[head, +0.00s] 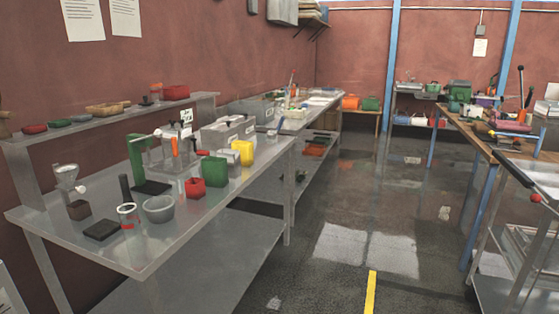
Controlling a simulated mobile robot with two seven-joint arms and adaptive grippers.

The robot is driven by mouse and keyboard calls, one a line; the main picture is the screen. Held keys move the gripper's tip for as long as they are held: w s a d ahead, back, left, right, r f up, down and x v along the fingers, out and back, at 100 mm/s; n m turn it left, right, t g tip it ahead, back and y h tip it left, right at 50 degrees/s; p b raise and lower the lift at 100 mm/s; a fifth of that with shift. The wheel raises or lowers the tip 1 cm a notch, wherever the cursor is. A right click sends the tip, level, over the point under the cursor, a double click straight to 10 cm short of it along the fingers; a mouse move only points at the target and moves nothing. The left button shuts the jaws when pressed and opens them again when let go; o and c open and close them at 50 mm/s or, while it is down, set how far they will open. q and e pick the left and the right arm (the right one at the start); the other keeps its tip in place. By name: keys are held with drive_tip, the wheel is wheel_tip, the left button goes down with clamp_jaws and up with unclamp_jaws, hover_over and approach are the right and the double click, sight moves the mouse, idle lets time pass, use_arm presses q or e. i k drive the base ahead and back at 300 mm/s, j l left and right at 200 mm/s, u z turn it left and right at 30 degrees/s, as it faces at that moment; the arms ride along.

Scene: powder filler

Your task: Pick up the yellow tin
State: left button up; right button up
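A small yellow tin (243,152) stands upright on the metal workbench (145,245) at the left, near its far end. It is just behind and to the right of a green box (214,171). Grey metal containers stand behind it, against the back of the bench. Neither of my grippers shows in the head view.
A red container (195,188), a grey bowl (158,209) and a black pad (103,229) also stand on the bench. A shelf (120,111) with small trays runs above its back edge. The floor (345,205) right of the bench is clear. Another workbench (500,146) stands at the right.

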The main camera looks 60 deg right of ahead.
sight(246, 148)
drive_tip(key=z, duration=1.5)
